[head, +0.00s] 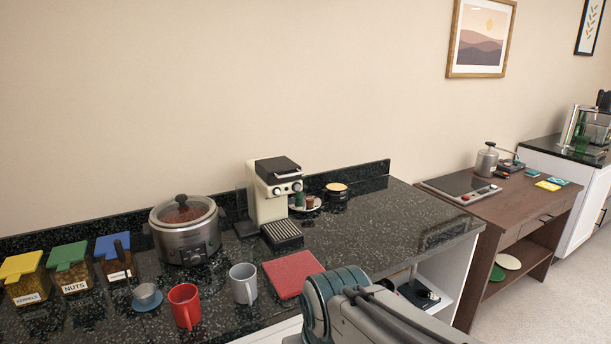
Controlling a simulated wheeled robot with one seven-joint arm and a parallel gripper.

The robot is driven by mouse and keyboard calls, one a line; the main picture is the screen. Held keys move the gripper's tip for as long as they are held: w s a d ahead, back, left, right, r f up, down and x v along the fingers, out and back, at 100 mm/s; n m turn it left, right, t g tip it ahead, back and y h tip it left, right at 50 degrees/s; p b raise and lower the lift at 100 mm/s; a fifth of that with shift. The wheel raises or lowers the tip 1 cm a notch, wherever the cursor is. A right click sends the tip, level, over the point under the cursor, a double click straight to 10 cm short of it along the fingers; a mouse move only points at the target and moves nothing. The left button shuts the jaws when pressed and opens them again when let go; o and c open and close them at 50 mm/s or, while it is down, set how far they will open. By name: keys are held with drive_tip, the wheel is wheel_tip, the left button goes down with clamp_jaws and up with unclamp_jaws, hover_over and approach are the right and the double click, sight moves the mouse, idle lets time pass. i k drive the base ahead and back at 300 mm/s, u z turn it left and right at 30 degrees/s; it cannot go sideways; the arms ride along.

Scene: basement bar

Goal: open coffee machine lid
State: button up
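The coffee machine (266,193) stands on the black speckled counter near the wall, in the middle of the head view. My arm shows at the bottom, right of centre, in front of the counter and well apart from the machine. My gripper's fingers cannot be made out, so its state is hidden.
Left of the machine stands a steel cooker (186,230). A red mug (185,305), a grey mug (243,283) and a red mat (293,273) lie in front. The counter's right end (420,220) is clear.

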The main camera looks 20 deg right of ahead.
sight(280, 169)
drive_tip(key=z, duration=0.25)
drive_tip(key=i, duration=0.95)
drive_tip(key=u, duration=0.5)
